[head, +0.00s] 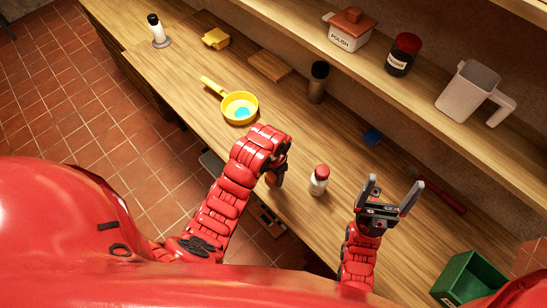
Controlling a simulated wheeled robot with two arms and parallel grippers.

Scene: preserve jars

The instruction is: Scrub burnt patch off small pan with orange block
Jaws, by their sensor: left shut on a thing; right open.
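The small yellow pan (231,117) lies on the counter with its handle toward the upper left. A bright blue patch (242,111) shows inside it; I see no dark burnt patch. My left gripper (277,178) is bent downward to the right of and below the pan. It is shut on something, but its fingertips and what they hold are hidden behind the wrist. My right gripper (387,203) is open and empty, with its fingers apart, over the counter at the right. I cannot clearly make out an orange block; a yellow block-like thing (216,38) lies at the back.
A white red-capped bottle (319,180) stands between my grippers. A wooden board (269,66), dark cylinder (317,82), small blue block (372,137) and red-handled tool (441,194) are behind. A green box (468,280) is at lower right. The shelf (390,85) holds containers.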

